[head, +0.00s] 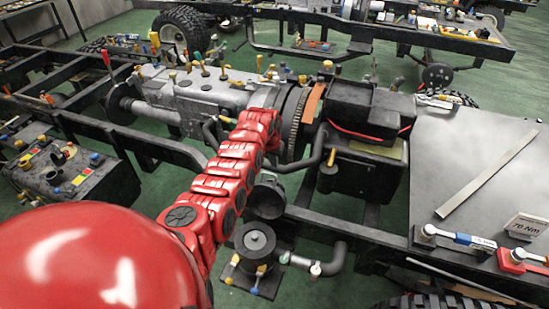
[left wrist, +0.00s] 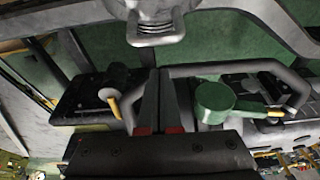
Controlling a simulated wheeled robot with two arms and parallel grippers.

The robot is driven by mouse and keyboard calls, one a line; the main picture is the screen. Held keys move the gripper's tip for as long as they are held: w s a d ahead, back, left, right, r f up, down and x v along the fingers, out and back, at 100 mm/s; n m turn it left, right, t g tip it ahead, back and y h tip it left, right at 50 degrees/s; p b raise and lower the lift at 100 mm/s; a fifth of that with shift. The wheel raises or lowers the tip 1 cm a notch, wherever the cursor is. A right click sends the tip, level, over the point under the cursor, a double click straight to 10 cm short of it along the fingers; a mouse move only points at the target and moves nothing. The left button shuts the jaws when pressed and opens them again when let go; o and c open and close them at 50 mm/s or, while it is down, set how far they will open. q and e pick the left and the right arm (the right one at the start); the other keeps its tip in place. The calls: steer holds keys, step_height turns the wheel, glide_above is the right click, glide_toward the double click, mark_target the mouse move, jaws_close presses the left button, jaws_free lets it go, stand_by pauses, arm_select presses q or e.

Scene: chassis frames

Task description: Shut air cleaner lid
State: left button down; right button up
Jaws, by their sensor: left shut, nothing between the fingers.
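A round black canister with a ringed top (head: 255,238), which looks like the air cleaner, stands on a plate beside the frame rail. A dark round cup-like part (head: 267,196), perhaps its lid raised, shows just behind it, partly covered by my red left arm. I cannot tell for sure that it is the lid. My left arm reaches over the engine, and its fingers cannot be made out in the head view. In the left wrist view my left gripper (left wrist: 160,75) is shut and empty, its two dark fingers together. My right gripper is not in view.
In the left wrist view a green round part (left wrist: 215,101) with a yellow-tipped handle lies right of the fingers, and a black box (left wrist: 92,98) lies left. A black battery-like box (head: 368,112) and a grey table (head: 450,150) stand right of the engine (head: 200,95).

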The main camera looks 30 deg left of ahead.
arm_select(q)
steer(key=shift+s+d+r+p, duration=0.1)
steer(key=shift+s+d+p, duration=0.1)
steer(key=shift+s+p, duration=0.45)
steer(key=shift+s+d+r+p, duration=0.15)
steer(key=shift+s+p, duration=0.25)
steer(key=shift+s, duration=0.4)
steer(key=shift+f, duration=0.15)
